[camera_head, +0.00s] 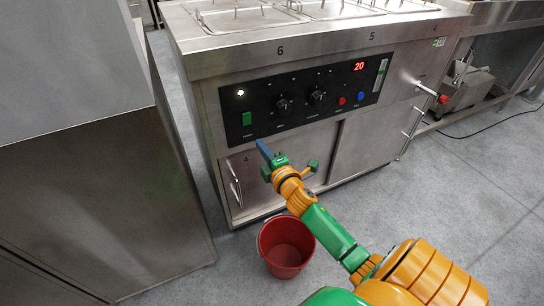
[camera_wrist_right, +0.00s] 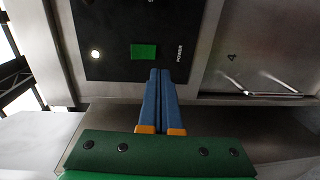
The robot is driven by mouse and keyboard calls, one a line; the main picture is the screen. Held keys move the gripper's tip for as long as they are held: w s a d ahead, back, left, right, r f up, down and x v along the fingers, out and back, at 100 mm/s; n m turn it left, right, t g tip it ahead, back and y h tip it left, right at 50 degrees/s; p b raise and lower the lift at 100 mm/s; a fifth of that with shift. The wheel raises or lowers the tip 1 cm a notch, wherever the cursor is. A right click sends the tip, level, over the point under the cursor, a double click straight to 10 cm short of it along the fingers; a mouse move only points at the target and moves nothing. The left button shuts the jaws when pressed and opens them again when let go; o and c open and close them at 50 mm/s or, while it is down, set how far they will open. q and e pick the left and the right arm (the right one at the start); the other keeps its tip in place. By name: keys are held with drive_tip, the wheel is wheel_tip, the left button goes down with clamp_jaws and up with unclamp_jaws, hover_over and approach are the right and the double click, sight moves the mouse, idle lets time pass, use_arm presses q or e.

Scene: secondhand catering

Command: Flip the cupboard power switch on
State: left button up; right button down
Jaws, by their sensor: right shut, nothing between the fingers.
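The power switch (camera_head: 247,118) is a green rectangular rocker at the left end of the black control panel (camera_head: 300,105) on the steel cupboard. It also shows in the right wrist view (camera_wrist_right: 143,51), beside the word POWER. A white indicator lamp (camera_head: 240,93) near it is lit. My right gripper (camera_head: 262,148) is shut and empty, its blue fingers just below the switch in the head view. In the wrist view the right fingertips (camera_wrist_right: 160,72) sit close to the switch; I cannot tell whether they touch the panel. My left gripper is not in view.
A red bucket (camera_head: 286,246) stands on the floor below my right arm. A tall steel cabinet (camera_head: 95,150) stands at the left. Door handles (camera_head: 235,184) and a red-tipped tap (camera_head: 432,92) stick out from the cupboard front.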

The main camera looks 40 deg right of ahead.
drive_tip(key=v, duration=0.2)
drive_tip(key=f+v, duration=0.1)
drive_tip(key=v, duration=0.2)
drive_tip(key=shift+s+f, duration=0.15)
drive_tip(key=shift+s, duration=0.2)
